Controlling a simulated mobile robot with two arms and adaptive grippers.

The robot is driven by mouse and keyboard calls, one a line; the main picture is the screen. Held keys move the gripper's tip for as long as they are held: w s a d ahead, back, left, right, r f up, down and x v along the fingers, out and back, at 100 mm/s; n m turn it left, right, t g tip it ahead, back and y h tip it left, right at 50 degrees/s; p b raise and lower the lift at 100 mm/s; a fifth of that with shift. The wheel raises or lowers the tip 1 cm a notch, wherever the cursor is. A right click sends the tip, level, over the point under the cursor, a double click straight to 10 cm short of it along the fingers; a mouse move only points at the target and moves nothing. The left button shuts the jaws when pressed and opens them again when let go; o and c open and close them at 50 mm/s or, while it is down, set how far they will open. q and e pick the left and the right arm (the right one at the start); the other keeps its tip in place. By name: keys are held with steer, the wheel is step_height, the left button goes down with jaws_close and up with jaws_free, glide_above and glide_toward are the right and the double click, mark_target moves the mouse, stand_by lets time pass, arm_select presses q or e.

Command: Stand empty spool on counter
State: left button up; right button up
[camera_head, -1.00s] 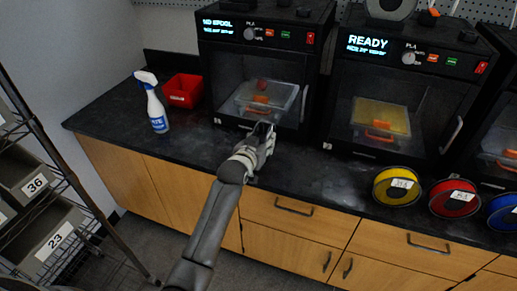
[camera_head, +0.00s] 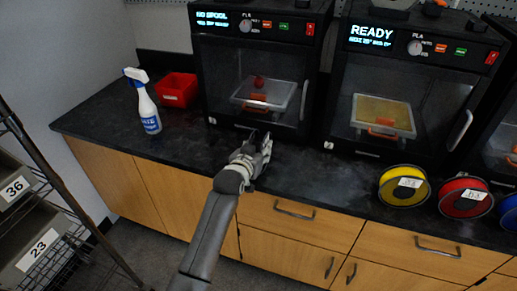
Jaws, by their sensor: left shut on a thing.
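My left gripper (camera_head: 262,143) is over the black counter (camera_head: 110,125), in front of the left printer (camera_head: 256,70). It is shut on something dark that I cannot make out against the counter. I cannot pick out an empty spool with certainty. The left printer's display (camera_head: 216,19) reads "NO SPOOL". A yellow spool (camera_head: 389,186) and a red spool (camera_head: 452,196) lie near the counter's front edge at the right. My right gripper is not in view.
A white and blue spray bottle (camera_head: 147,109) and a red bin (camera_head: 177,90) stand at the left. A second printer (camera_head: 384,80) reads "READY". A blue spool (camera_head: 509,214) is cut off at the right. The counter between gripper and yellow spool is clear. A wire shelf (camera_head: 38,150) stands at far left.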

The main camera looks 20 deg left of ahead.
arm_select(q)
steer(key=o, duration=1)
steer(key=shift+r, duration=0.1)
steer(key=v, duration=1.2)
steer(key=s+d+f+g, duration=0.15)
steer(key=s+f, duration=0.25)
steer(key=f, duration=0.8)
steer(key=s+f+m+g, duration=0.1)
steer(key=s+f+g, duration=0.25)
steer(key=f, duration=0.85)
steer(key=s+d+f+g, duration=0.15)
steer(key=s+f, duration=0.25)
steer(key=f, duration=0.8)
steer(key=s+a+f+g, duration=0.3)
steer(key=s+f+g, duration=0.1)
steer(key=s+f, duration=1.15)
steer(key=s+a+f+g, duration=0.1)
steer(key=s+f, duration=0.1)
steer(key=s, duration=0.5)
steer(key=s+a+f+g, duration=0.1)
steer(key=s, duration=0.6)
steer(key=s+a+f+m+g, duration=0.1)
steer(key=s+f, duration=0.1)
steer(key=s, duration=0.6)
steer(key=shift+f+y, duration=0.3)
